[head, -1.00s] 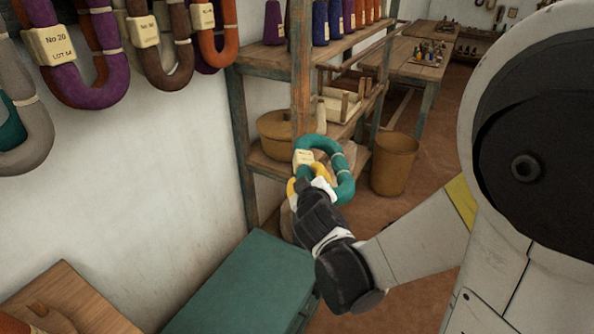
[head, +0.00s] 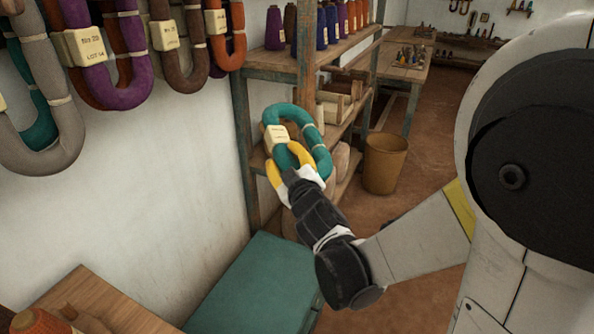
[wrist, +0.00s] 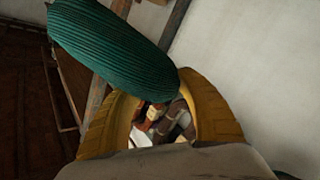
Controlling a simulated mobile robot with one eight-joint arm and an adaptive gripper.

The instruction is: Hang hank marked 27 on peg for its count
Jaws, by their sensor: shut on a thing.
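A teal hank (head: 317,148) with a cream tag (head: 277,137) is held up in front of the shelf in the head view; its tag print is too small to read. My gripper (head: 287,168), with yellow fingers, is shut on the hank. In the wrist view the teal hank (wrist: 120,45) crosses the yellow fingers (wrist: 160,115). On the wall at upper left hang several tagged hanks: grey (head: 45,105), purple (head: 128,88), brown (head: 187,70) and orange (head: 232,50). The tag on the purple hank reads No 20, Lot 14. The pegs are not clearly visible.
A wooden shelf (head: 270,65) with yarn cones stands behind my gripper. A teal chest (head: 255,285) lies below, beside a wooden surface (head: 95,300) at lower left. A bin (head: 385,163) stands on the floor. The white wall (head: 160,190) below the hanks is bare.

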